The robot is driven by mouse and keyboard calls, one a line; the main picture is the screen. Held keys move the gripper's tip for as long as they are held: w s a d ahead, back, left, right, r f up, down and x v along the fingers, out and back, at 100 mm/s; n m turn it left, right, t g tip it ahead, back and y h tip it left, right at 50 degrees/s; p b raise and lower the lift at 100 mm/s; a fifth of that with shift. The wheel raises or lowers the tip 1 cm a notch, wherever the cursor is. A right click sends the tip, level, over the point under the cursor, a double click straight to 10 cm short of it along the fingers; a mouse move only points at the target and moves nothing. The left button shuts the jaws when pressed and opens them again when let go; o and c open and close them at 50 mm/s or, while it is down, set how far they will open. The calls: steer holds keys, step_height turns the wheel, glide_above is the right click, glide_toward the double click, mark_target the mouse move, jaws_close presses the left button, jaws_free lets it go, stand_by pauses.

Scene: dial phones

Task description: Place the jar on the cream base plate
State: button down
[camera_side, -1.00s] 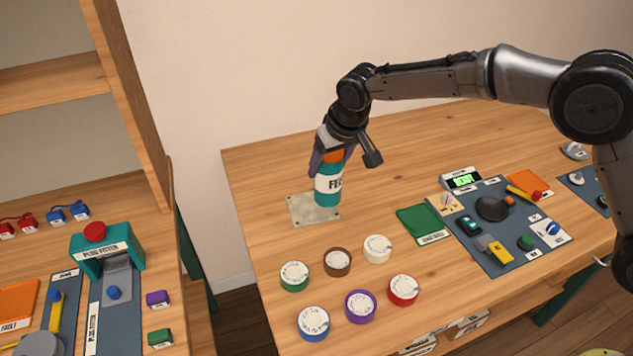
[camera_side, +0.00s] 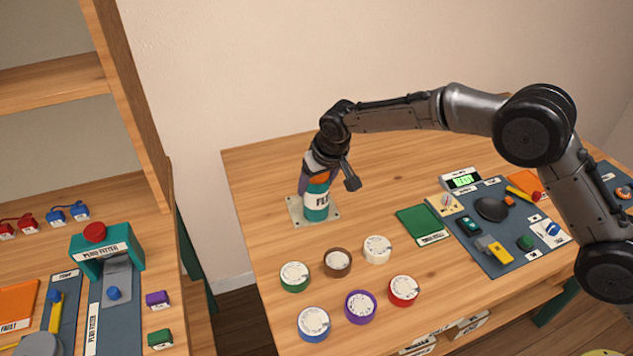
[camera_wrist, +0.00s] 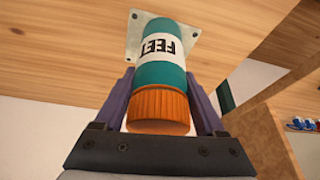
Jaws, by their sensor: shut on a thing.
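The jar (camera_side: 316,203) is teal with a white label and an orange lid. My gripper (camera_side: 318,176) is shut on its upper part and holds it upright. The jar is over the cream base plate (camera_side: 333,214), a square plate with corner holes on the table. The jar's bottom appears at or very near the plate; I cannot tell whether it touches. In the wrist view the jar (camera_wrist: 162,68) stands between the two purple fingers, its lid towards me, and a part of the plate (camera_wrist: 134,40) shows behind it.
Several round dials (camera_side: 337,263) stand in front of the plate. A green mat (camera_side: 421,224) and a dark panel with tools (camera_side: 505,250) lie to the right. A wooden shelf unit (camera_side: 130,90) rises at the left. The table behind the plate is clear.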

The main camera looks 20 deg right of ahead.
jaws_free()
steer(key=shift+f, duration=0.1)
steer(key=v, duration=1.2)
